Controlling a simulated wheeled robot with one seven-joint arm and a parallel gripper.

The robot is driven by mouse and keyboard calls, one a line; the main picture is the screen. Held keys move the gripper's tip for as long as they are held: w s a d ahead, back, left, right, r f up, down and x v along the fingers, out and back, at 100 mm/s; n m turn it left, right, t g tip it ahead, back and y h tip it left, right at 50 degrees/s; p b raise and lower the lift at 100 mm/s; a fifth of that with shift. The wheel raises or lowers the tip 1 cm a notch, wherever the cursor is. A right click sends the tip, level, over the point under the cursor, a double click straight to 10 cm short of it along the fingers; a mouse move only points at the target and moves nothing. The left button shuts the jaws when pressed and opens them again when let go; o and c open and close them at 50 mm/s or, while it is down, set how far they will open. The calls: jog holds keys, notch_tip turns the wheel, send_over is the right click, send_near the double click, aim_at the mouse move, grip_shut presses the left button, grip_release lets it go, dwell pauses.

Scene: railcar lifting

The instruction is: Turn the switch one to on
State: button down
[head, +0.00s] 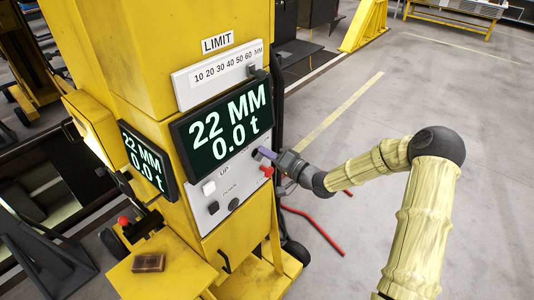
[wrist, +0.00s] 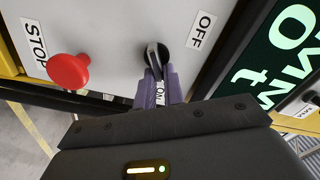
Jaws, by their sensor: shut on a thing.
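The switch (wrist: 153,55) is a dark round knob with a grey lever on the grey control panel. An OFF label (wrist: 201,30) is beside it on the right in the wrist view. Another label (wrist: 160,93), apparently ON, shows partly between my fingers. My gripper (wrist: 158,86) has purple fingers and is shut on the switch lever. The lever's tip is partly hidden by the fingers, and its exact angle is hard to tell. In the head view my gripper (head: 264,153) is at the panel's right side, below the large display, and mostly hides the switch.
A red STOP button (wrist: 69,71) sits close beside the switch; it also shows in the head view (head: 267,171). A display (head: 222,122) reads 22 MM and 0.0 t. UP (head: 209,188) and DOWN (head: 213,207) buttons are lower left. Open floor (head: 330,190) lies right of the yellow column.

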jog(key=shift+d, duration=0.1)
jog(key=c, duration=1.5)
grip_release()
jog(key=b+v, duration=0.5)
jog(key=v, duration=1.2)
jog(key=shift+s+d+f, duration=0.1)
jog(key=shift+d, duration=0.05)
